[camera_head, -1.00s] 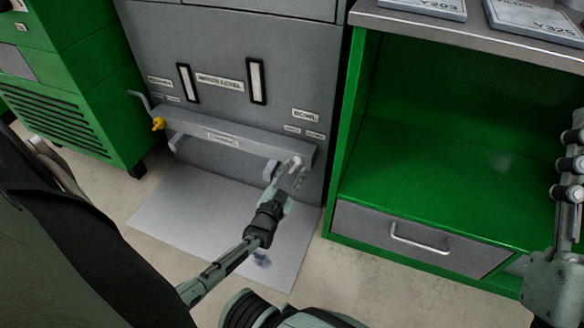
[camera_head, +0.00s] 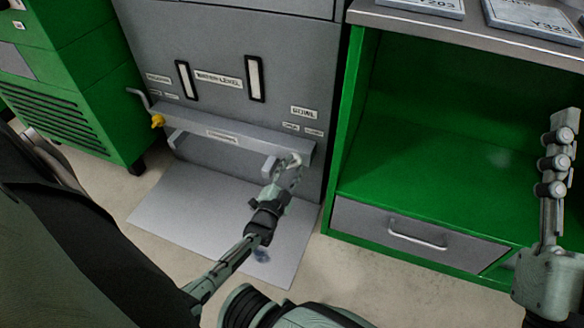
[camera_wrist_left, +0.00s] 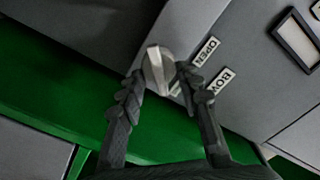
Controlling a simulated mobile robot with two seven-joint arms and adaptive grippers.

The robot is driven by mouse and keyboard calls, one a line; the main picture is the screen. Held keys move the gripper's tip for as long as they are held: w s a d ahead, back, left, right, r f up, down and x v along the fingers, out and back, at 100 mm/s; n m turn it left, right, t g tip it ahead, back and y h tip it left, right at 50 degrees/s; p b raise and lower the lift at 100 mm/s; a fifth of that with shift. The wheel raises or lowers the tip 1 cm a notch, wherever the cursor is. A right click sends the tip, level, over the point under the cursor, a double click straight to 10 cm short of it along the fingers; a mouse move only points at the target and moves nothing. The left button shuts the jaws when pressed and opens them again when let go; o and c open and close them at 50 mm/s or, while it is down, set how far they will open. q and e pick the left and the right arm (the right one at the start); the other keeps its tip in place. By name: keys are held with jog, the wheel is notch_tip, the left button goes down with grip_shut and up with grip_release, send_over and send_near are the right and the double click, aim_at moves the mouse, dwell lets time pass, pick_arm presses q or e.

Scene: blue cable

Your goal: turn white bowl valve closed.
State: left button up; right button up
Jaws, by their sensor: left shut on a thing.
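The white bowl valve (camera_head: 293,160) is a small pale handle at the right end of the grey front ledge, below the BOWL label. In the left wrist view the valve (camera_wrist_left: 155,70) shows as a rounded, ridged knob between the fingertips. My left gripper (camera_head: 288,169) reaches up to it from below. Its two dark fingers (camera_wrist_left: 157,84) are on either side of the knob and shut on it. An OPEN label (camera_wrist_left: 206,52) is beside the knob. The fingers partly hide the valve in the head view.
The grey machine panel (camera_head: 225,40) has two water-level windows. A yellow valve (camera_head: 157,121) is at the ledge's left end. A green cabinet (camera_head: 440,150) with a drawer (camera_head: 417,237) stands to the right. A grey mat (camera_head: 165,205) lies on the floor.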

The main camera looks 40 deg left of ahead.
pick_arm(q)
jog(key=o, duration=1.2)
jog(key=shift+c, duration=0.2)
jog(key=shift+s+d+f, duration=0.1)
jog(key=shift+s+d, duration=0.05)
jog(key=shift+s, duration=0.3)
jog(key=v, duration=1.1)
jog(key=shift+w, duration=0.1)
